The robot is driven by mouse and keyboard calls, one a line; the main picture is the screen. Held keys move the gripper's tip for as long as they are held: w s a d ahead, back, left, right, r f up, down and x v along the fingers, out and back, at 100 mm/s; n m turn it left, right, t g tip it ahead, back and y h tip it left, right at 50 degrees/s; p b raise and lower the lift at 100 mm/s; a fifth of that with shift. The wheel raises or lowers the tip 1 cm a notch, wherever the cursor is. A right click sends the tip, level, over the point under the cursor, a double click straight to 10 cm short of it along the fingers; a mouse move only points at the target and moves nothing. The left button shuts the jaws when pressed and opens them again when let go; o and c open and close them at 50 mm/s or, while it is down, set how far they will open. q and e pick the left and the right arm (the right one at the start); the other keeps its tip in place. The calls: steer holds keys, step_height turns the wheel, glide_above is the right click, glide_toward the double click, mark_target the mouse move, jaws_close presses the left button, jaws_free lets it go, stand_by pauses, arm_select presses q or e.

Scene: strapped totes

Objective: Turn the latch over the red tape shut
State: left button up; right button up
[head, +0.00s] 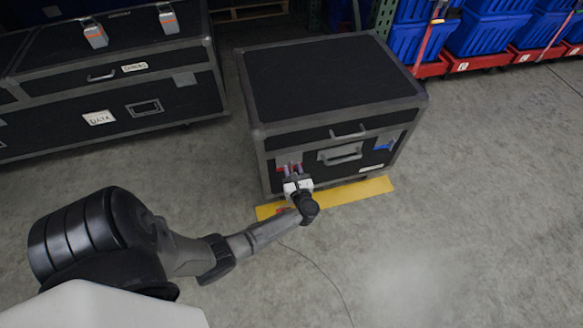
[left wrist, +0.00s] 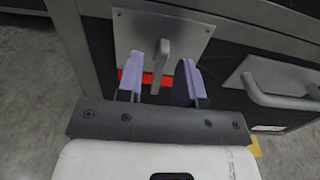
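A black case with grey metal edges (head: 330,75) stands on the floor with its lid down. On the left of its front, a grey latch handle (left wrist: 162,65) sits on a metal plate (left wrist: 190,36) over red tape (left wrist: 150,79). The handle points roughly downward, slightly tilted. My left gripper (head: 292,168) is at this latch. In the left wrist view its two lilac fingers (left wrist: 160,80) are apart, one on each side of the handle; I cannot tell whether either touches it. Blue tape (head: 384,146) shows on the right of the front. My right gripper is not in view.
The case front has a pull handle (head: 342,154) in the middle and a smaller lid handle (head: 347,132) above. Yellow floor tape (head: 360,191) runs along its base. Another black case (head: 110,80) stands at left, and blue totes (head: 485,32) at back right. The foreground floor is clear apart from a thin dark line.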

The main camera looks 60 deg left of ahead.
arm_select(q)
steer(key=shift+x, duration=0.95)
jaws_close()
